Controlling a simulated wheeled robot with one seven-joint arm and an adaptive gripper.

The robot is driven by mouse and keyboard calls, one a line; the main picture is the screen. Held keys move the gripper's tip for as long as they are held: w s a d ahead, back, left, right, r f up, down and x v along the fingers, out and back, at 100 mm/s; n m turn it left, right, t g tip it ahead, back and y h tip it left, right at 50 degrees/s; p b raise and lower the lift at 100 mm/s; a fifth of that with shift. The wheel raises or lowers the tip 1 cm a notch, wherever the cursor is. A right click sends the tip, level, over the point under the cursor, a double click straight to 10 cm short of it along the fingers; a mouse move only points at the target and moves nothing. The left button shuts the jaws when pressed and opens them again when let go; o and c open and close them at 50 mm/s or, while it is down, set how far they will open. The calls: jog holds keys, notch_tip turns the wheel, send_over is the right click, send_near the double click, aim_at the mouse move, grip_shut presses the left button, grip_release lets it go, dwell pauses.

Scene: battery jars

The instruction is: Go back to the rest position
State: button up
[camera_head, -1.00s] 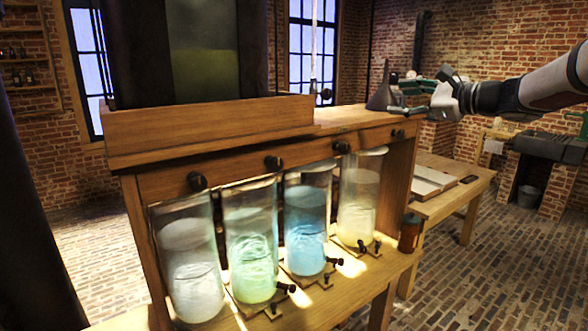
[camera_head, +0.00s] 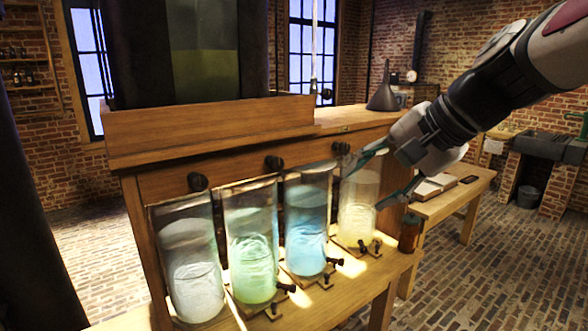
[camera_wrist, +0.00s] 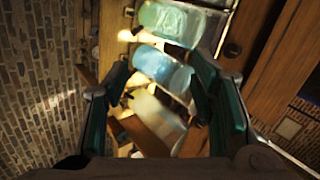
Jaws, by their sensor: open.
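My gripper (camera_head: 378,175) is open and empty in the head view, in front of the right end of the wooden stand. Its fingers frame the rightmost glass jar (camera_head: 357,212), which holds pale yellowish liquid, but I see no grip on it. In the wrist view, the two green-lined fingers (camera_wrist: 165,100) are spread wide, with the pale jar (camera_wrist: 153,122) between them in the picture. The blue jar (camera_head: 306,225), the green jar (camera_head: 251,245) and the whitish jar (camera_head: 190,260) stand in a row to the left. The blue jar also shows in the wrist view (camera_wrist: 160,68).
The wooden stand (camera_head: 225,180) has dark knobs above the jars. A dark funnel (camera_head: 383,92) stands on its top. A small brown jar (camera_head: 409,233) sits at the lower shelf's right end. A side table (camera_head: 458,196) carries an open book (camera_head: 433,187). Brick floor lies open at right.

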jog(key=s+d+f+n+h, duration=0.2)
jog(key=s+d+f+n, duration=0.1)
jog(key=s, duration=0.7)
jog(key=s+d+f+n+g+h, duration=0.1)
jog(key=s+d+f+n+h, duration=0.2)
jog(key=s, duration=0.6)
notch_tip(320, 180, down, 4)
jog(key=shift+s+d+r+n, duration=0.25)
jog(key=shift+s+n, duration=0.1)
jog(key=shift+n, duration=0.85)
